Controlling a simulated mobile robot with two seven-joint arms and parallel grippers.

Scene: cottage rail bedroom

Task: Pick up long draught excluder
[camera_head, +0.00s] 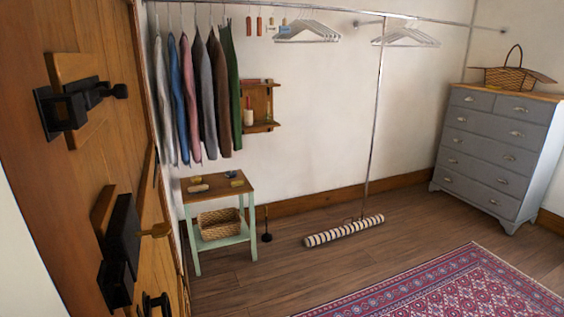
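The long draught excluder (345,230) is a striped cream and dark roll. It lies on the wooden floor near the back wall, by the foot of the thin metal rail post, slanting slightly up to the right. What looks like a thin dark loop shows just behind its middle. Neither of my grippers shows in the head view.
A wooden door (35,150) with black fittings fills the left. A small green-legged table (217,190) stands left of the roll, with a thin dark stand (266,237) between. A patterned rug (450,290) lies in front; a grey chest of drawers (495,155) stands right.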

